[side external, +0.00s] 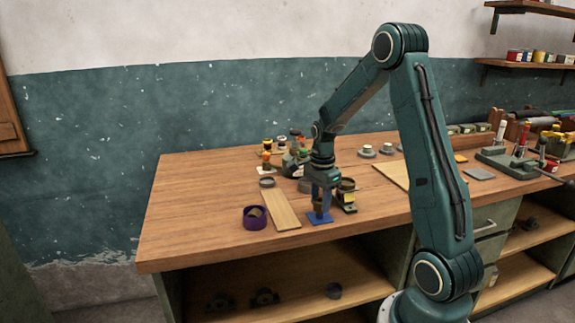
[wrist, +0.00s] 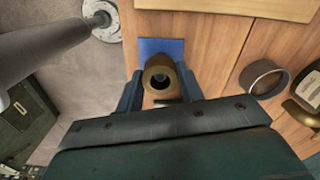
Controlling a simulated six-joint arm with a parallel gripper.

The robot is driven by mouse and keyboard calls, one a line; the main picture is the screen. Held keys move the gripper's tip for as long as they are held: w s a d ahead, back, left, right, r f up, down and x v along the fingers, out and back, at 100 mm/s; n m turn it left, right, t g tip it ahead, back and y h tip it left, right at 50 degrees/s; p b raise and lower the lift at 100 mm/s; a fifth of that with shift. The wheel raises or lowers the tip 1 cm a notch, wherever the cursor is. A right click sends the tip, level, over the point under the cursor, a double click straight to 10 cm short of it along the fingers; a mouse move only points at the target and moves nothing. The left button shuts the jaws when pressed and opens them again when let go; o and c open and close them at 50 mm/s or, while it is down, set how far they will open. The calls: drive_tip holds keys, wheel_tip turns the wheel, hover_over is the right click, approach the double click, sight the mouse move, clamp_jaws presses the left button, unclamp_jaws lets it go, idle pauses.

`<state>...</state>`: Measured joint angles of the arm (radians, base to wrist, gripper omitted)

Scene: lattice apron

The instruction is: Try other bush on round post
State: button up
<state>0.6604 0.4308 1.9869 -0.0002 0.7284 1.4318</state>
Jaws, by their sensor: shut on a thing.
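My gripper (wrist: 157,82) is shut on a brown, brass-coloured bush (wrist: 151,86), its fingers on either side of it. In the wrist view I look into the bush's round bore, which is dark with a greyish patch inside. A blue plate (wrist: 160,47) lies on the bench under and beyond the bush. In the side view my gripper (side external: 320,203) points down over the blue plate (side external: 319,218). I cannot make out the round post, or tell whether the bush is around a post or above it.
A purple bowl (side external: 246,222) with a brownish piece inside and a light wooden strip (side external: 281,210) lie left of the gripper. A dark, brass-coloured piece (side external: 347,196) stands close on its right. A grey ring (wrist: 247,80) shows in the wrist view. The bench's front left is clear.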

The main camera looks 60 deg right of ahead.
drive_tip(key=o, duration=1.2)
drive_tip(key=shift+c, duration=0.2)
drive_tip(key=shift+r, duration=0.1)
wheel_tip(320, 180, up, 14)
